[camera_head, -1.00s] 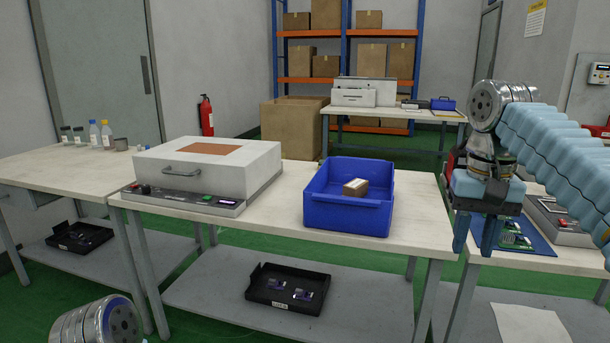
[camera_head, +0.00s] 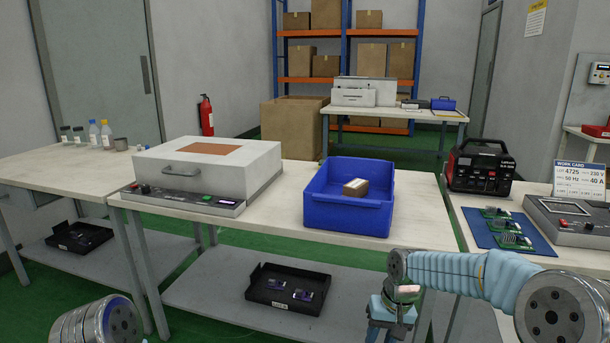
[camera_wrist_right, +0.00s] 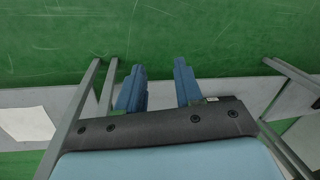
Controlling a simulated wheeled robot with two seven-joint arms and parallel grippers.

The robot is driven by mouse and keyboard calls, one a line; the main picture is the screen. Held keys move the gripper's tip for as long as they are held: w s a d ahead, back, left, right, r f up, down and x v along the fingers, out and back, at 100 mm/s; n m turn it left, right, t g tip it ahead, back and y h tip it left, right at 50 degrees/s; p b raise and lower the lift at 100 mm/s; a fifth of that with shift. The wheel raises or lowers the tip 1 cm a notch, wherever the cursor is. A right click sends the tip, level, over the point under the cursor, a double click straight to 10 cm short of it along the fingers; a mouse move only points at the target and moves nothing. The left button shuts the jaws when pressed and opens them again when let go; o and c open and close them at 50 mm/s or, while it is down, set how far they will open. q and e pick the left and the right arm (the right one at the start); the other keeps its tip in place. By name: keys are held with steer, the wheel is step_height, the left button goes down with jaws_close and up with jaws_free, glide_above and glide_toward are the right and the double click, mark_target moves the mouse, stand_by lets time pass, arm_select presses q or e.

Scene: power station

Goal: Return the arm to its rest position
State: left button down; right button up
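My right arm (camera_head: 470,275) is bent low at the lower right in the head view. Its gripper (camera_head: 388,331) hangs down in front of the table's front right corner, below the tabletop, partly cut by the lower edge. In the right wrist view the gripper (camera_wrist_right: 160,75) has its two blue fingers apart with nothing between them, above green floor. Of my left arm only a round metal joint (camera_head: 97,322) shows at the lower left; its gripper is out of view.
A blue bin (camera_head: 345,218) holding a small brown box (camera_head: 355,187) stands on the middle table (camera_head: 270,235). A black tray (camera_head: 285,290) lies on its lower shelf. A power unit (camera_head: 481,167), blue mat (camera_head: 540,247) and work card (camera_head: 579,180) are on the right table.

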steer(key=s+a+f+y, duration=0.1)
steer(key=s+a+f, duration=0.1)
steer(key=f, duration=0.4)
steer(key=s+a+f, duration=0.1)
steer(key=s+f, duration=0.2)
steer(key=f, duration=0.4)
steer(key=s+a+f, duration=0.1)
steer(key=s+f, duration=0.5)
steer(key=s, duration=0.3)
steer(key=s+a+f+m+y, duration=0.1)
steer(key=s+a+f, duration=0.1)
steer(key=s+f, duration=0.5)
steer(key=shift+s+a+f+t, duration=0.2)
steer(key=shift+s+f+t, duration=0.1)
steer(key=shift+s, duration=0.95)
